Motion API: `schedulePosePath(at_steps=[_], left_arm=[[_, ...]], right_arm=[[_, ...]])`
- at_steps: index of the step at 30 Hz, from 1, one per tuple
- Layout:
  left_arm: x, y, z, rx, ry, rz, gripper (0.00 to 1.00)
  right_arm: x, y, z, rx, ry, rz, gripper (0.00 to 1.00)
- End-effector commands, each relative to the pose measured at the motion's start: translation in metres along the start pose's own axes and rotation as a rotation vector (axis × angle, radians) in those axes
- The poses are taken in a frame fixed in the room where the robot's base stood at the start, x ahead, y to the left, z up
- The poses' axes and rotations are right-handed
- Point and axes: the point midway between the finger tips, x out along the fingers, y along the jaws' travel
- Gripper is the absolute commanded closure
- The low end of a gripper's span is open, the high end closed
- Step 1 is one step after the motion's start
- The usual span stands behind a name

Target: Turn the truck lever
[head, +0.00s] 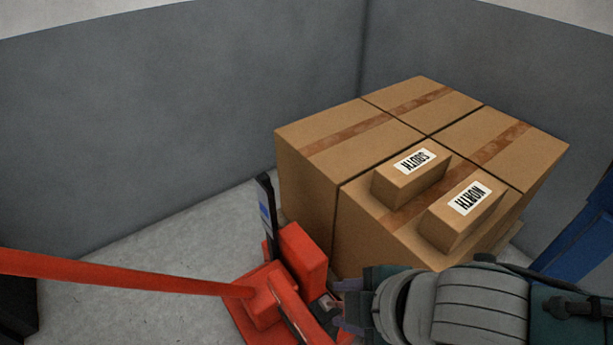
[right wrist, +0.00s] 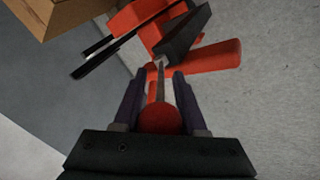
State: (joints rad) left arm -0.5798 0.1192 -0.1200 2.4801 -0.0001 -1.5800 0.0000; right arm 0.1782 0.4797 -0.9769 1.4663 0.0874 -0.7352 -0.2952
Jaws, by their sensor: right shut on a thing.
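The red pallet truck (head: 303,258) stands at the lower middle of the head view, with a long red bar (head: 120,275) running to the left edge. In the right wrist view the truck lever (right wrist: 159,92) is a thin metal rod with a red ball knob (right wrist: 160,119). My right gripper (head: 343,305) is at the truck's right side. Its fingers (right wrist: 158,76) stand on both sides of the lever, shut on it, with the knob on the palm side. The lever is mostly hidden in the head view. My left gripper is not in view.
Large cardboard boxes (head: 318,150) stand behind the truck, topped by two small boxes labelled SOUTH (head: 408,183) and NORTH (head: 462,215). Grey walls (head: 180,110) close off the back. Bare floor (head: 130,260) lies left of the truck. A blue object (head: 585,235) is at the right edge.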

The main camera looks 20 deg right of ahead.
Motion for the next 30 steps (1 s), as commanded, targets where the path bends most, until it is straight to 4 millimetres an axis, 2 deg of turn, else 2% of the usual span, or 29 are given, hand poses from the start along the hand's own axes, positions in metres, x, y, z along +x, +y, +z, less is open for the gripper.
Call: schedulePosePath(at_steps=[1, 2, 8, 17, 30], left_arm=[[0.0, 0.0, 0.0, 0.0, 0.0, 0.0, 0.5], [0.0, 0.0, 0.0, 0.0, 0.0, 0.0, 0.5], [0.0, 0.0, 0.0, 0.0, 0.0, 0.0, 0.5], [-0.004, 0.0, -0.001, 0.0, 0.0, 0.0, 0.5], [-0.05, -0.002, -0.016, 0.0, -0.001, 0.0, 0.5]], right_arm=[[0.001, -0.002, 0.001, 0.0, -0.003, -0.004, 1.0], [0.001, -0.002, 0.002, 0.0, -0.004, -0.004, 0.56], [0.001, -0.002, 0.002, 0.0, -0.004, -0.004, 0.33], [-0.004, -0.001, 0.001, 0.0, -0.003, -0.004, 0.33], [-0.085, 0.0, 0.0, 0.0, -0.004, -0.005, 0.33]])
